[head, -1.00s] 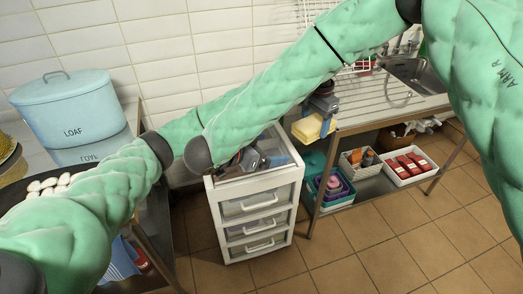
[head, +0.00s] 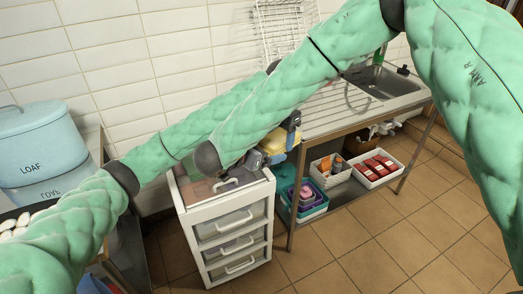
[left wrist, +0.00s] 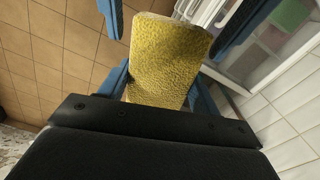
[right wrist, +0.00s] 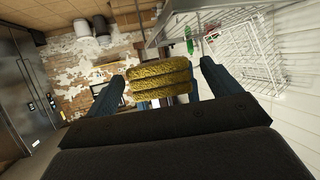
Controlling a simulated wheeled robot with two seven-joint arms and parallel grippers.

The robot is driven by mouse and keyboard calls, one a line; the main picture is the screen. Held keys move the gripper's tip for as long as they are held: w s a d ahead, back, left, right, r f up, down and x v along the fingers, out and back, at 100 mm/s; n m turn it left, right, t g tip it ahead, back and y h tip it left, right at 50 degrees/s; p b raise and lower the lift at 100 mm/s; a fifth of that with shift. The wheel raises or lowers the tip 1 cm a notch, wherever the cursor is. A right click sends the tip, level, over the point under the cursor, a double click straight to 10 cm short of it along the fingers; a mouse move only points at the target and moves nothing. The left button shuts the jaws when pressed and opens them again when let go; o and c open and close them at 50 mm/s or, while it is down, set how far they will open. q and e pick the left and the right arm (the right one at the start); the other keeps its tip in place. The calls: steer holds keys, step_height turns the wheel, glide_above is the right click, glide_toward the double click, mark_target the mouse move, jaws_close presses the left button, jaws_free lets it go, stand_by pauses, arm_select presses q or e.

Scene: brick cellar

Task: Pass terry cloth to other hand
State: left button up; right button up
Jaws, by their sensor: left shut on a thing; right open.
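The folded yellow terry cloth (head: 273,142) hangs from my left gripper (head: 287,135), above the right edge of the white drawer unit. In the left wrist view the cloth (left wrist: 165,60) sits between my left gripper's blue fingers, which are shut on it. My right gripper (head: 252,163) is beside the cloth in the head view, partly hidden by my right arm. In the right wrist view my right gripper (right wrist: 160,82) is open, with the layered edge of the cloth (right wrist: 160,84) between its spread fingers. I cannot tell whether these fingers touch it.
A blue loaf tin (head: 40,145) is at left. The tiled floor at right is clear.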

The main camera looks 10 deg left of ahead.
steer(key=shift+c, duration=0.2)
steer(key=c, duration=0.9)
arm_select(q)
steer(key=o, duration=1)
steer(key=shift+c, duration=0.2)
steer(key=shift+r, duration=0.1)
